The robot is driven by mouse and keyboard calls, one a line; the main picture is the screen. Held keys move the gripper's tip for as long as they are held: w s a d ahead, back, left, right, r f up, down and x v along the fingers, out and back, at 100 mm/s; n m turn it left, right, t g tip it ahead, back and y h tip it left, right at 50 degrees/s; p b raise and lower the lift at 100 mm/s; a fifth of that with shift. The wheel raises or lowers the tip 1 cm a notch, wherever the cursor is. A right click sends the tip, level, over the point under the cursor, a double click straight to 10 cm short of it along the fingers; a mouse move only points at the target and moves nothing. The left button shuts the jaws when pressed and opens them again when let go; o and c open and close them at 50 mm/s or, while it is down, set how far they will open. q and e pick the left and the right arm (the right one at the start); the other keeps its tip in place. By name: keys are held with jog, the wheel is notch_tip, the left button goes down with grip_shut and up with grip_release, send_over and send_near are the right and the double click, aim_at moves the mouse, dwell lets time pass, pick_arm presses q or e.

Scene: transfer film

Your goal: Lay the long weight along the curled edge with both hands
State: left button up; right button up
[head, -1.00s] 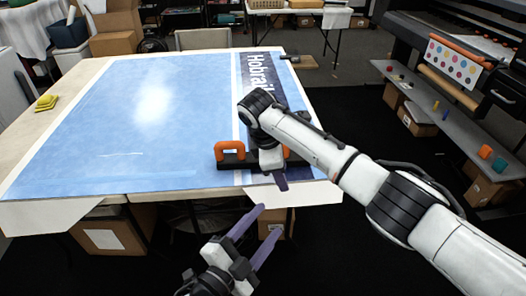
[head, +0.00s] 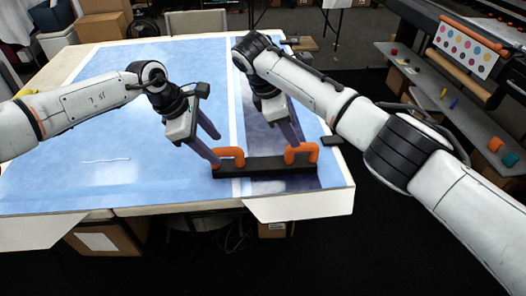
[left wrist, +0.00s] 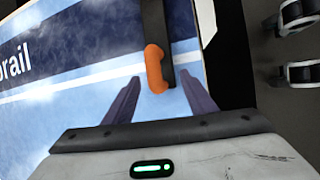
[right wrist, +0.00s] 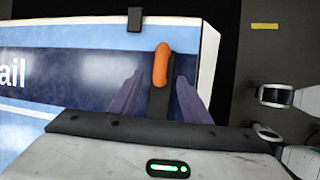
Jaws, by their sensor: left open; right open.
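The long weight (head: 262,167) is a black bar with two orange handles. It lies on the blue printed film (head: 100,165) near the table's front edge. My left gripper (head: 212,150) is open at the left orange handle (head: 228,152); in the left wrist view this handle (left wrist: 155,68) stands between its fingers, not gripped. My right gripper (head: 291,138) is open by the right orange handle (head: 303,152); in the right wrist view that handle (right wrist: 161,65) shows between its fingers. I cannot make out the curled edge.
The table's white front edge (head: 300,204) lies just in front of the weight. A small black block (head: 331,140) sits at the table's right edge. A large printer (head: 475,50) with a grey shelf stands at the right. The film's left part is clear.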

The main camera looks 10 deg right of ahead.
aim_at(232, 165)
pick_arm(q)
jog(key=shift+w, duration=0.25)
jog(key=shift+s+x, duration=0.15)
jog(key=shift+x, duration=2.35)
jog(key=shift+s+x, duration=0.2)
jog(key=shift+x, duration=2.3)
pick_arm(e)
jog(key=shift+x, duration=5)
pick_arm(q)
jog(key=shift+d+r, duration=0.1)
jog(key=shift+d, duration=0.05)
jog(key=shift+c, duration=0.2)
jog(key=c, duration=1.1)
pick_arm(e)
grip_shut()
pick_arm(q)
grip_shut()
pick_arm(e)
jog(key=shift+d, duration=0.1)
pick_arm(q)
jog(key=shift+w+r, duration=0.15)
jog(key=shift+r, duration=0.1)
pick_arm(e)
jog(key=shift+w+r, duration=0.15)
jog(key=shift+r, duration=0.15)
